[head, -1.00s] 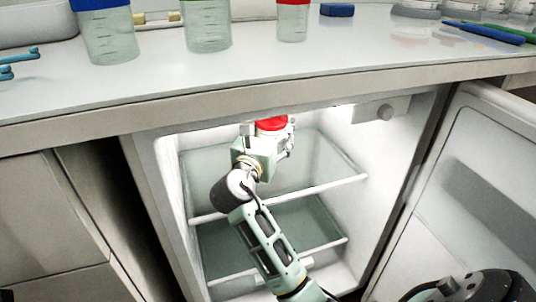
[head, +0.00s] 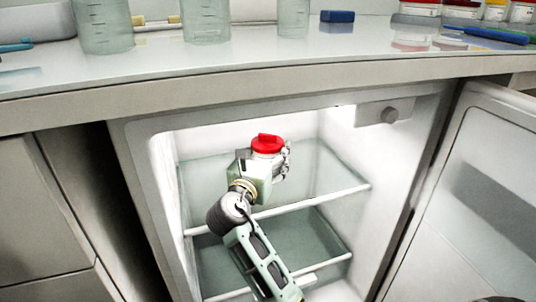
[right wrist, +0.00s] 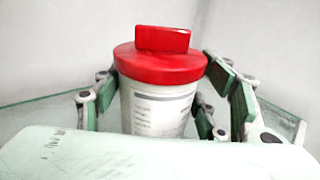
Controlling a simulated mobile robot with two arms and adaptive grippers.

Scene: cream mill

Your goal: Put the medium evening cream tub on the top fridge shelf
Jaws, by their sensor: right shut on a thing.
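A white tub with a red lid (head: 267,145) is held upright by my right gripper (head: 268,160) inside the open fridge, over the top glass shelf (head: 330,178). In the right wrist view the tub (right wrist: 158,108) shows a printed label, too small to read, and stands between the fingers (right wrist: 160,110), which are shut on it. I cannot tell whether its base touches the shelf; the base is hidden. My left gripper is not in view.
The fridge door (head: 480,190) stands open at the right. A lower shelf (head: 322,235) lies beneath. The top shelf looks otherwise empty.

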